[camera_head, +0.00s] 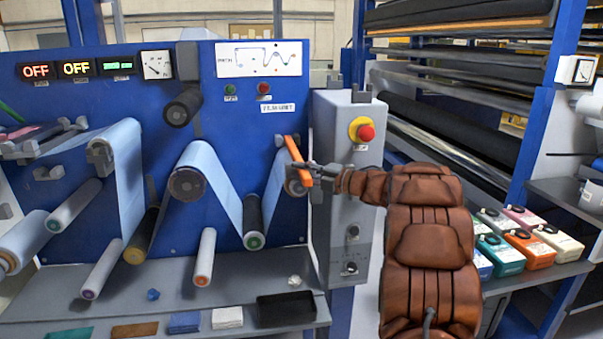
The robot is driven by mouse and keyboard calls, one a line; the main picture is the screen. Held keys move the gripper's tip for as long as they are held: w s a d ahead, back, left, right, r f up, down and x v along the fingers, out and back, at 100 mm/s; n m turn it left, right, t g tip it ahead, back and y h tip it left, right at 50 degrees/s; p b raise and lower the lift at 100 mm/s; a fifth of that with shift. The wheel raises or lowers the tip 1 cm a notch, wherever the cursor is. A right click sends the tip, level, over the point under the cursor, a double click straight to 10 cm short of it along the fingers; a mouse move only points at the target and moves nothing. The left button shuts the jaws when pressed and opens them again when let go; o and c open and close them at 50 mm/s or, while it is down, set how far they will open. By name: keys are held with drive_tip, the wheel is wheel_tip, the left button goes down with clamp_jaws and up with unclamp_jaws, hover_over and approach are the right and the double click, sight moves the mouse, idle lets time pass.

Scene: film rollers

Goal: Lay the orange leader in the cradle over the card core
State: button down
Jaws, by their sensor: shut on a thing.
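The orange leader (297,160) is a thin, flat bar, tilted with its upper end to the left, in front of the right edge of the blue machine panel. My gripper (309,172) reaches in from the right and is shut on the leader's lower part. A roller (295,187) with blue film sits just behind and below the leader. A small grey bracket (281,140) is close to the leader's upper end; I cannot tell whether they touch. A brownish, card-like roller (136,252) is at the lower left. I cannot tell for sure which holder is the cradle.
Blue film (225,190) runs over several rollers on the panel. A grey control box (340,240) with a red button (366,132) stands right beside my gripper. Coloured boxes (530,248) sit on a right-hand shelf.

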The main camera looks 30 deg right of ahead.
sight(312, 178)
drive_tip(key=c, duration=0.9)
unclamp_jaws()
drive_tip(key=shift+o, duration=0.3)
drive_tip(key=o, duration=0.8)
drive_tip(key=shift+o, duration=0.2)
drive_tip(key=shift+s, duration=0.15)
drive_tip(key=shift+s+a+r+b, duration=0.1)
drive_tip(key=shift+s+a+b, duration=0.2)
drive_tip(key=shift+s, duration=0.25)
drive_tip(key=shift+s+a+r+b, duration=0.1)
drive_tip(key=shift+s+a+b, duration=0.1)
drive_tip(key=shift+s+b, duration=0.25)
drive_tip(key=shift+s, duration=0.2)
drive_tip(key=shift+s+a+r+b, duration=0.15)
drive_tip(key=shift+s+a+b, duration=0.15)
drive_tip(key=shift+s, duration=0.2)
drive_tip(key=shift+s+a+r+b, duration=0.1)
drive_tip(key=shift+s+a+b, duration=0.15)
drive_tip(key=shift+s, duration=0.2)
